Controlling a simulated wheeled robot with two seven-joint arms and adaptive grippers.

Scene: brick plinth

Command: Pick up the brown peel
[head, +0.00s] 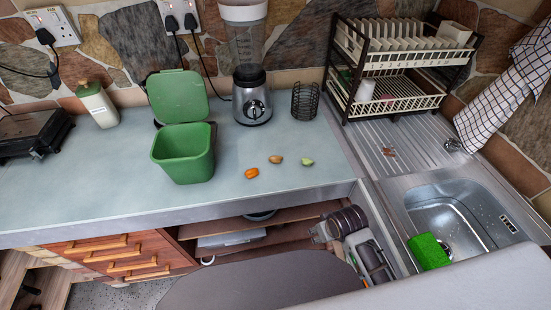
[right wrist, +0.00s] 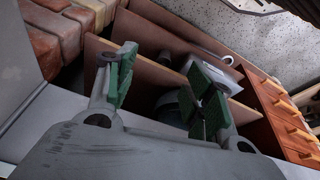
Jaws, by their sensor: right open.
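The brown peel (head: 276,159) is a small tan piece lying on the pale counter (head: 120,185), between an orange peel (head: 251,172) and a green scrap (head: 308,162). My right gripper (head: 341,228) is below the front edge of the counter, in front of the open shelf, to the right of the peel and apart from it. In the right wrist view its two fingers with green pads (right wrist: 166,85) stand apart with nothing between them. The peel does not show in that view. My left gripper is not in view.
A green bin (head: 183,155) with its lid raised stands left of the peels. A blender (head: 250,90) and a dark wire holder (head: 305,101) stand behind them. The dish rack (head: 400,100) and sink (head: 450,205) are at the right. The counter around the peels is clear.

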